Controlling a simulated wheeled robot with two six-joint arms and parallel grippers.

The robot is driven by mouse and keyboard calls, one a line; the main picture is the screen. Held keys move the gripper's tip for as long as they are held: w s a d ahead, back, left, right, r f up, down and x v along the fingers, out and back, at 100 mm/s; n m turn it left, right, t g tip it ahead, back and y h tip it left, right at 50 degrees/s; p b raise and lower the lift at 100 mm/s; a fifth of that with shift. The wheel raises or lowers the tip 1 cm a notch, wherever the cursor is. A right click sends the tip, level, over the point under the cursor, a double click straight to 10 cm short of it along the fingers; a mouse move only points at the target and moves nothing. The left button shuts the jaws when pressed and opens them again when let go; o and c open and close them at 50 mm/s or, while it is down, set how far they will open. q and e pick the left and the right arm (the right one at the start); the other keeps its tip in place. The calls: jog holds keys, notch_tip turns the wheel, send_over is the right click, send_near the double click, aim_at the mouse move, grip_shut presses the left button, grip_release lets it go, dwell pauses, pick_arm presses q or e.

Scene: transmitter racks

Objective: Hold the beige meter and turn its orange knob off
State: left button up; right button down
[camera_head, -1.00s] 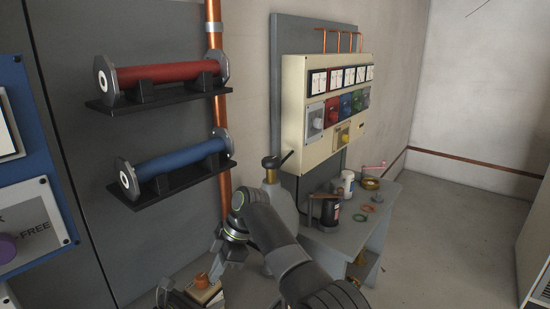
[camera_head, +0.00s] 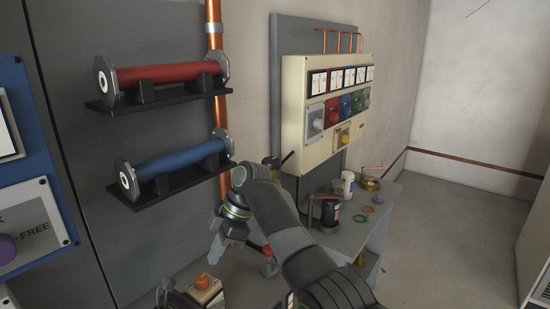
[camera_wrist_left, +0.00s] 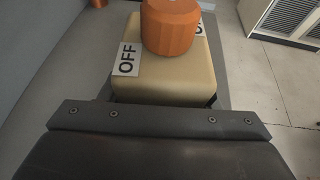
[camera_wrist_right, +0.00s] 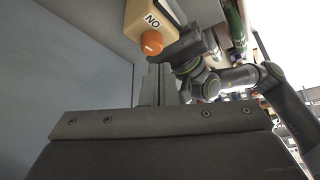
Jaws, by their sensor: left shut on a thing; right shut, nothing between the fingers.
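The beige meter (camera_head: 207,295) with its orange knob (camera_head: 203,282) is at the bottom of the head view, partly cut by the shadowed foreground. My left gripper (camera_head: 178,297) is shut on the meter. The left wrist view shows the meter's beige body (camera_wrist_left: 205,80), the orange knob (camera_wrist_left: 170,25) on top and an OFF label beside it. My right gripper (camera_head: 213,254) is shut and empty, just above the meter and apart from the knob. In the right wrist view, the knob (camera_wrist_right: 152,42) and the meter (camera_wrist_right: 140,22), with a label reading ON upside down, are beyond the fingertips (camera_wrist_right: 158,72).
A grey bench (camera_head: 345,235) with a dark bottle (camera_head: 330,214) and a white jar (camera_head: 347,184) stands right of my right arm. A beige meter panel (camera_head: 293,105) is on the wall. Red (camera_head: 165,74) and blue (camera_head: 185,160) cylinders sit on shelves at left.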

aim_at(208, 284)
jog(key=shift+s+f, duration=0.1)
jog(key=shift+f, duration=2.9)
jog(key=shift+a, duration=0.5)
jog(key=shift+d, duration=0.25)
jog(key=shift+r, duration=0.2)
jog(key=shift+d+r, duration=0.2)
jog(key=shift+r, duration=2.6)
